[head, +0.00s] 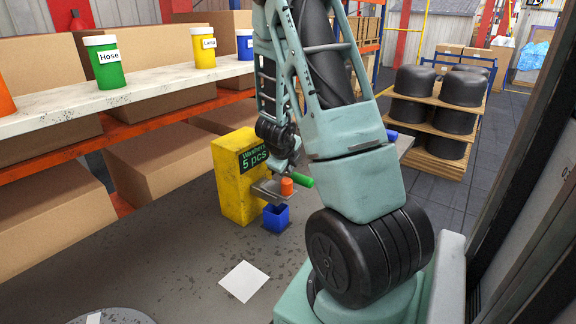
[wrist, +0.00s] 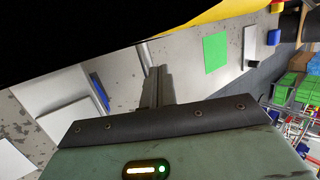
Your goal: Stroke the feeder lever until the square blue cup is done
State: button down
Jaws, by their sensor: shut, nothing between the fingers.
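The yellow feeder box (head: 236,190), labelled "Washers 5 pcs", stands on the grey surface. The square blue cup (head: 276,219) stands upright at its front right, below a grey ledge (head: 262,190); its contents cannot be made out. An orange knob (head: 287,187) and a green cylinder (head: 301,181) show above the cup; I cannot tell which belongs to the lever. My arm comes down beside the feeder, and its end is partly hidden there. In the wrist view my gripper (wrist: 157,75) is shut and empty. Contact with the lever cannot be told.
A white shelf (head: 150,92) behind carries a green "Hose" jar (head: 107,66), a yellow jar (head: 203,48) and others. Cardboard boxes (head: 158,168) fill the rack. A white sheet (head: 244,282) lies in front of the cup. The surface left of it is largely clear.

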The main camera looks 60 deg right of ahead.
jog(key=shift+s+a+f, duration=0.15)
jog(key=shift+s+f, duration=0.15)
jog(key=shift+f, duration=0.1)
jog(key=shift+r, duration=0.1)
jog(key=shift+w+d+r+p, duration=0.1)
jog(key=shift+w+r+p, duration=0.2)
jog(key=shift+r+p, duration=0.5)
jog(key=shift+w+d+r+p, duration=0.1)
jog(key=shift+w+r+p, duration=0.2)
jog(key=shift+r+p, duration=0.4)
jog(key=shift+w+r+p, duration=0.3)
jog(key=shift+r+p, duration=0.4)
jog(key=shift+p, duration=0.15)
jog(key=r+p, duration=0.1)
jog(key=w+r+p, duration=0.1)
jog(key=r+p, duration=0.2)
jog(key=p, duration=0.1)
jog(key=shift+w+d+r, duration=0.1)
jog(key=shift+w+r, duration=0.25)
jog(key=shift+r, duration=0.05)
